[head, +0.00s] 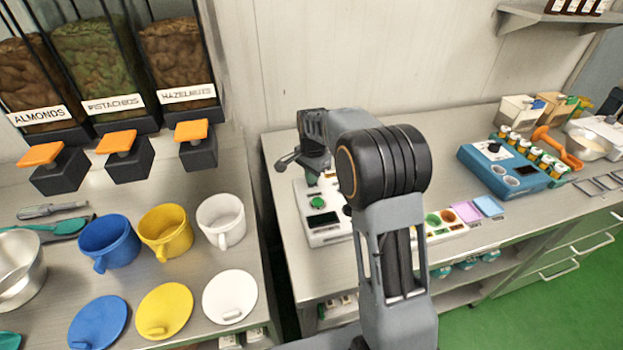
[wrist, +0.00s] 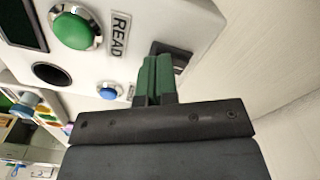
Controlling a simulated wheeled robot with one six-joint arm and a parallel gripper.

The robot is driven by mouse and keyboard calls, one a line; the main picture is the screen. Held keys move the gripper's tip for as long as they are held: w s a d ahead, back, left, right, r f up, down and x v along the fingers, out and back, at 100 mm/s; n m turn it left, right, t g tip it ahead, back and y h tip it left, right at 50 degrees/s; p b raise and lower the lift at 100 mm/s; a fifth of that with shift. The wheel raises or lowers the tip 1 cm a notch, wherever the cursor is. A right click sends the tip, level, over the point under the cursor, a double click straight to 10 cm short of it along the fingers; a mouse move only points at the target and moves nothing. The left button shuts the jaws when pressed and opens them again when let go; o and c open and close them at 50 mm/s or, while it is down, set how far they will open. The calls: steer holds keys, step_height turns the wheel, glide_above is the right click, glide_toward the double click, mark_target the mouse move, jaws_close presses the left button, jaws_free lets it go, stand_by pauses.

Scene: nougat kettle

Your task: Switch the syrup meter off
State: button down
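A white instrument box (head: 325,235), which I take to be the syrup meter, stands on the right-hand bench, partly hidden behind my arm. The wrist view shows its face close up: a green button (wrist: 73,28) beside a READ label, a dark display (wrist: 22,22), a black round part (wrist: 51,74) and a small blue button (wrist: 109,91). A dark switch (wrist: 181,58) sits near the box's edge, partly behind my fingertips. My gripper (wrist: 158,62) is shut and empty, its green-padded fingers together by that switch. I cannot tell whether they touch it.
A blue device (head: 500,165) stands farther right on the bench, with pink (head: 466,212) and blue (head: 488,206) pads before it. The left bench holds mugs, lids and nut dispensers (head: 120,140). The wall (head: 350,50) rises close behind the box.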

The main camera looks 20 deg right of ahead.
steer(key=shift+r+p, duration=2.7)
steer(key=shift+r, duration=0.75)
